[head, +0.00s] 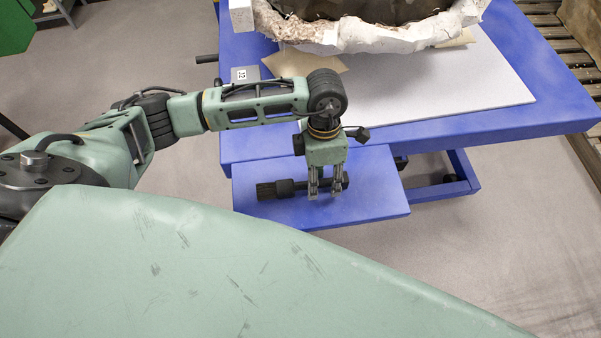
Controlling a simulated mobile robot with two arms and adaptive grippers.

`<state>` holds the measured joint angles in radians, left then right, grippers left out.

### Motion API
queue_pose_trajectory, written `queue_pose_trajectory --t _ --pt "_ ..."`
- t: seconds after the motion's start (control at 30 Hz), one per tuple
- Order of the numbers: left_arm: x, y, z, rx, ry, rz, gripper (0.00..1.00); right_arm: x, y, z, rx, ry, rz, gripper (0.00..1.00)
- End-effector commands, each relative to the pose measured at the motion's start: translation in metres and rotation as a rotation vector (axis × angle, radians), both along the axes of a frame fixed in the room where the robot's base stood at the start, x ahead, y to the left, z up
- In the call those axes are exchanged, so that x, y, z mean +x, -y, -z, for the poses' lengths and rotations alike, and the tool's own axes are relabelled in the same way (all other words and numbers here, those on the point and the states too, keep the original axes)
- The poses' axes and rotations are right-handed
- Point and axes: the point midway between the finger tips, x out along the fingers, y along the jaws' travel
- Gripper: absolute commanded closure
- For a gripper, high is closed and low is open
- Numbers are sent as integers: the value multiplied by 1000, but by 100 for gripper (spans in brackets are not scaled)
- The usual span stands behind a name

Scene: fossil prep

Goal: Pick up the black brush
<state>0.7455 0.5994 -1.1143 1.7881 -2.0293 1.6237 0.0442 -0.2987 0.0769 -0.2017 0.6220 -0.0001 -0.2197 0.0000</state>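The black brush (275,189) lies on the lower blue shelf at the front of the blue table. Its thick ridged end is on the left, and its thinner part runs right, behind my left gripper's fingers. My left gripper (325,194) points down at the brush, right of the thick end. Its two fingers are apart, with a gap between them. They cover part of the brush, and whether they touch it cannot be told. My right gripper is not in view.
The blue table (545,85) carries a white board (480,85) and a large white-jacketed fossil block (370,38) above the shelf (385,195). A small grey block marked 12 (243,74) sits at the table's left. Floor is clear at lower right.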

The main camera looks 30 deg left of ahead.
Motion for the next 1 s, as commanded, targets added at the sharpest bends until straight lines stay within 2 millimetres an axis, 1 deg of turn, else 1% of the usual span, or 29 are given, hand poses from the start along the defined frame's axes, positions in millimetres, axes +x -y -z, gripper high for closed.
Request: queue_pose_trajectory --t 0.03,0.07,0.17,0.6,1.0 --pt "0 0 0 -1 1 0 61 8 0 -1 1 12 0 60" --pt "0 0 0 0 1 0 61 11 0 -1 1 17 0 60" --pt "0 0 0 -1 1 0 61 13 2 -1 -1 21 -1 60" --pt "1 0 0 -1 1 0 100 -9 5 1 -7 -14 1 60" --pt "1 0 -1 -1 1 0 100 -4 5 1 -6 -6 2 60"
